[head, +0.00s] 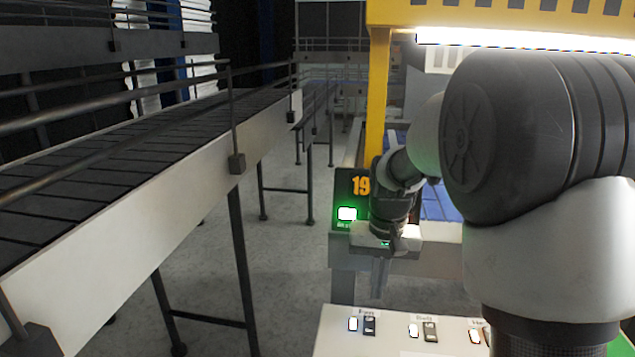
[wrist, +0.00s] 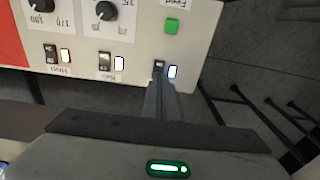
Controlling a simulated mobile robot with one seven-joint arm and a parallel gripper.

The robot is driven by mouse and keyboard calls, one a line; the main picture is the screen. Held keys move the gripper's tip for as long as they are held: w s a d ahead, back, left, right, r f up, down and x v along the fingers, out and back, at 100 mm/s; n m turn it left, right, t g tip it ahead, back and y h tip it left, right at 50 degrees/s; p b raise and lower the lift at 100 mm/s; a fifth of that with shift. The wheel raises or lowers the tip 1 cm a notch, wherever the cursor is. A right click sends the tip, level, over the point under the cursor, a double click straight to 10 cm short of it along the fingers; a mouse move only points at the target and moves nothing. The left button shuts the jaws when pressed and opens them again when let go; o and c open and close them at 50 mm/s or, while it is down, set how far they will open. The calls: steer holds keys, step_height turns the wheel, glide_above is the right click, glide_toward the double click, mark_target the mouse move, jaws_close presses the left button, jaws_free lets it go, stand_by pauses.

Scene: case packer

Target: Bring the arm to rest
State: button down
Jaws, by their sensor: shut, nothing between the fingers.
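My gripper (head: 380,277) hangs in front of the machine in the head view, with its fingers pointing down. It is shut and empty. In the wrist view my gripper (wrist: 160,95) shows its closed fingers over the edge of a control panel (wrist: 215,20), close to a rocker switch with a lit lamp (wrist: 172,72). Whether the fingers touch the panel cannot be told. My arm reaches in from the right of the head view and covers part of the machine.
A conveyor (head: 150,190) with rails runs along the left. The panel (head: 385,342) with switches and lamps stands low in front. Grey floor (head: 285,260) is clear between.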

steer(key=s+r+n+t+p, duration=0.1)
steer(key=s+r+t+p, duration=0.1)
steer(key=s+r, duration=0.6)
steer(key=s+r+n+t+p, duration=0.1)
steer(key=s+r+t+p, duration=0.1)
steer(key=s+r, duration=0.6)
steer(key=s, duration=0.6)
steer(key=shift+s+r+t, duration=0.2)
steer(key=shift+t, duration=0.2)
